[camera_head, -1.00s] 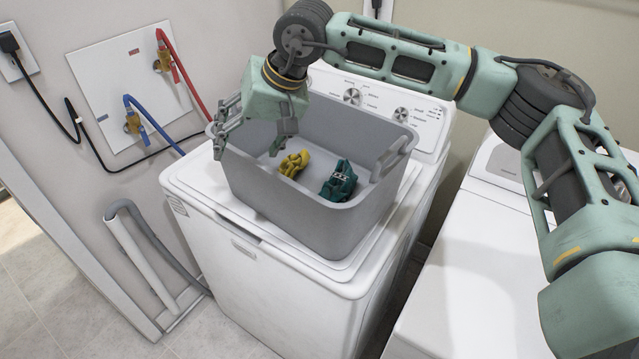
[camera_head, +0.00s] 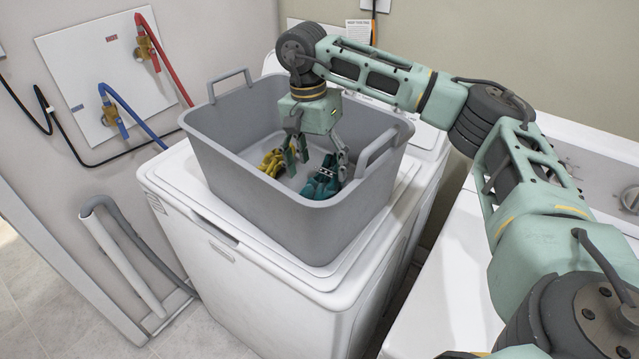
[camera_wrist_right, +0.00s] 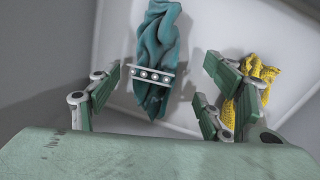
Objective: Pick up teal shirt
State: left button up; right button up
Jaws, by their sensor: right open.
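The teal shirt (camera_head: 322,180) lies crumpled on the floor of the grey basket, toward its right side. In the right wrist view the teal shirt (camera_wrist_right: 156,50) is a bunched strip between the open fingers, beyond their tips. My right gripper (camera_head: 318,165) is open and points down inside the basket, over the shirt. Its fingers (camera_wrist_right: 160,90) hold nothing, and I cannot tell whether they touch the cloth. In the head view the fingers hide part of the shirt. My left gripper is not in view.
The grey basket (camera_head: 235,205) stands on a white washer (camera_head: 255,290); its walls surround the gripper. A yellow cloth (camera_head: 272,162) lies left of the shirt, and it shows close to a finger in the wrist view (camera_wrist_right: 262,72). Another white machine (camera_head: 440,300) stands at right.

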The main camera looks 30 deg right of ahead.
aim_at(324, 182)
jog(key=f, duration=0.1)
jog(key=f+p, duration=0.1)
jog(key=d+f, duration=0.1)
jog(key=shift+s+f, duration=0.35)
jog(key=shift+f, duration=0.6)
jog(key=shift+a, duration=0.1)
jog(key=c, duration=0.3)
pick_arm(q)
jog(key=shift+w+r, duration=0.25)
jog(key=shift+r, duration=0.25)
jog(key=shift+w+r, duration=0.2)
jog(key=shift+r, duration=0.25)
pick_arm(e)
jog(key=c, duration=1.2)
